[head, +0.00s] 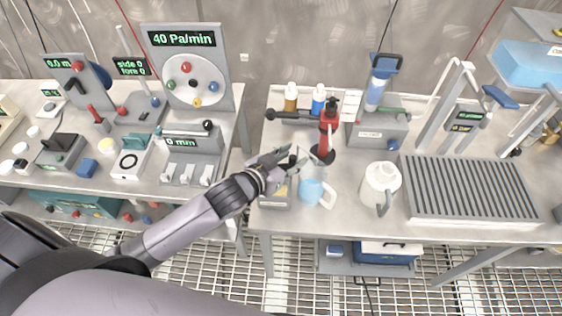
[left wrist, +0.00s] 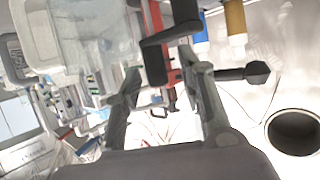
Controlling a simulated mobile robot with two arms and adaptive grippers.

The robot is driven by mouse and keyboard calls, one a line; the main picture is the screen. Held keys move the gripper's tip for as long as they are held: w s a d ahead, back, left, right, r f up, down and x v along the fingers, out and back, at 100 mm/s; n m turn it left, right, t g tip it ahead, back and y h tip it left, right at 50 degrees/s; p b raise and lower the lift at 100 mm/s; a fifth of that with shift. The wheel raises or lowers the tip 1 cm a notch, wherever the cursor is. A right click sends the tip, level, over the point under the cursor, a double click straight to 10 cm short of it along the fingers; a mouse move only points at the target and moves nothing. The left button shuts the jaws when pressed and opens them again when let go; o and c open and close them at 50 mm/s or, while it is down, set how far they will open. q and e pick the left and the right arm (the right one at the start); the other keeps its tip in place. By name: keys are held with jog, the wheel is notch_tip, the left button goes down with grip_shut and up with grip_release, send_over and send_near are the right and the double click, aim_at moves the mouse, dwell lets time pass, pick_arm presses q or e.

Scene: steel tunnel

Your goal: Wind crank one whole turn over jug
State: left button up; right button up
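A red post (head: 328,125) stands on a dark round base on the right bench. A black crank arm (head: 296,116) reaches left from it to a dark knob. In the left wrist view the crank's black knob (left wrist: 257,72) shows at right and the red post (left wrist: 155,30) above the fingers. A white jug (head: 382,180) stands right of the post; a small light-blue jug (head: 312,192) with a pale handle stands nearer. My left gripper (head: 296,158) is below and left of the post. Its fingers (left wrist: 165,92) are apart, with nothing visibly held. My right gripper is out of view.
Brown and blue bottles (head: 291,97) stand behind the crank. A grey box (head: 378,131) with a blue-topped cylinder is behind the white jug. A ribbed grey tray (head: 470,188) fills the right. The left bench (head: 225,140) holds several instruments; a gap separates the benches.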

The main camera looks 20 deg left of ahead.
pick_arm(q)
jog(key=v, duration=1.1)
jog(key=shift+s, duration=0.25)
